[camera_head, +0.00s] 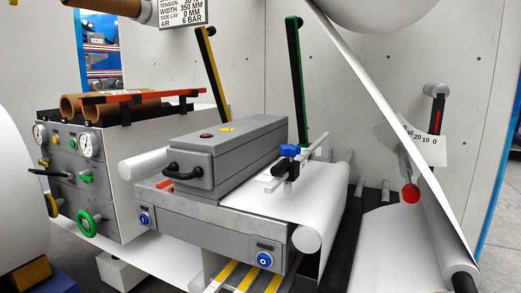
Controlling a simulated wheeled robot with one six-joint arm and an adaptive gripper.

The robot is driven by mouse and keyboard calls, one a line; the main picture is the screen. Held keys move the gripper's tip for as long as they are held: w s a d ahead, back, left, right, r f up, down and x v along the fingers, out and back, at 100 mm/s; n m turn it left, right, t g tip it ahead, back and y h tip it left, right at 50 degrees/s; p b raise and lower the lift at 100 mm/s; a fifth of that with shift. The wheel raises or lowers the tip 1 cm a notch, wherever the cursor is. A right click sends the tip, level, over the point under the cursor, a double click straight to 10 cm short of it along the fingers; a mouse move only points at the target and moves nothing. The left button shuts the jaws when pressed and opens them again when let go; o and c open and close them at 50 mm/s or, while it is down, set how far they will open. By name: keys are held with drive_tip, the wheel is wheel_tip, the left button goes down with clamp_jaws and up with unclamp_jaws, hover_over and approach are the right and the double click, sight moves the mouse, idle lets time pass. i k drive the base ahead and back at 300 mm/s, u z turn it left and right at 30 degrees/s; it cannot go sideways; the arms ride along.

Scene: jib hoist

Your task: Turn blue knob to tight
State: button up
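A blue lobed knob (290,150) sits on top of a dark block on a pale rail (298,163), above the white web (300,192) right of the grey box. Two round blue dials are also on the front of the grey machine body: one at the left (144,218) and one at the lower right (264,259). No tight mark can be read near the lobed knob. My gripper is not in view.
A grey box (220,150) with a black handle stands left of the knob. A green-edged lever (298,80) and a yellow-edged lever (213,75) rise behind it. A slanting white sheet (385,115) and a red-ended lever (410,193) are on the right.

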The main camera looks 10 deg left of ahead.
sight(289, 151)
drive_tip(key=u, duration=0.85)
drive_tip(key=k, duration=0.35)
drive_tip(key=z, duration=1.1)
